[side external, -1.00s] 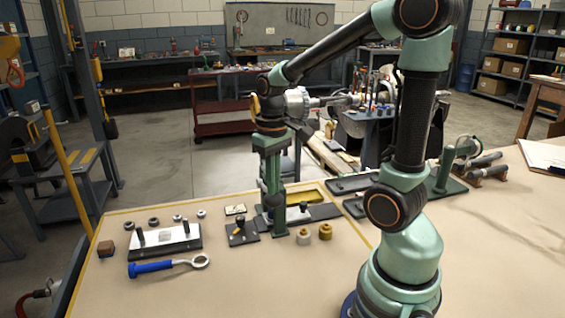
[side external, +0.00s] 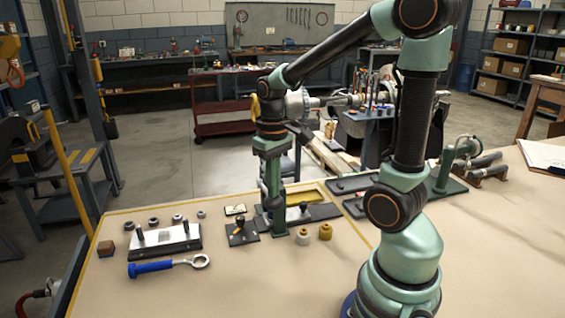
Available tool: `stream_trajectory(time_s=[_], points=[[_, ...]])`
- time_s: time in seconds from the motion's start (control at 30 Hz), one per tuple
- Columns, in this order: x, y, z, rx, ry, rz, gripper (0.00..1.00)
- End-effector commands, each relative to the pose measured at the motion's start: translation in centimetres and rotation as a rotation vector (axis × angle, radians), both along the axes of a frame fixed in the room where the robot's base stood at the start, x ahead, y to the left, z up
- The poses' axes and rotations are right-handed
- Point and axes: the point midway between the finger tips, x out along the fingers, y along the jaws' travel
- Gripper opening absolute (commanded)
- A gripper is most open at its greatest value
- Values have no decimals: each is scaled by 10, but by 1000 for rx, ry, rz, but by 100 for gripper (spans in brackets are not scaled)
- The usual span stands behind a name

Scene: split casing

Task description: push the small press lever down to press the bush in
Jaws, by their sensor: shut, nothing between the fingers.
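A green upright, which looks like the small press (side external: 273,185), stands on the work table left of my arm's base. A short black bar that looks like its lever (side external: 299,133) sticks out to the right near its top. My gripper (side external: 271,130) is shut with nothing in it and is over the top of the press, close to the lever. I cannot tell whether it touches the lever. The bush inside the press cannot be made out.
A pale bush (side external: 303,237) and a brass-coloured one (side external: 325,231) stand right of the press foot. A dark block with a black knob (side external: 242,233), a silver plate with pegs (side external: 166,239) and a blue-handled tool (side external: 168,265) lie left. The front table is clear.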

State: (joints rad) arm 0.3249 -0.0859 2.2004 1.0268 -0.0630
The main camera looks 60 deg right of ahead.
Motion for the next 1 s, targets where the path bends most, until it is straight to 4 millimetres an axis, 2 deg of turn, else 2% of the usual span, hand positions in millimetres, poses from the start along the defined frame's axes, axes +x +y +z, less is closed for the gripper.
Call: stream_trajectory(time_s=[1.0], points=[[-3, 3, -10, 1, 3, 0, 0]])
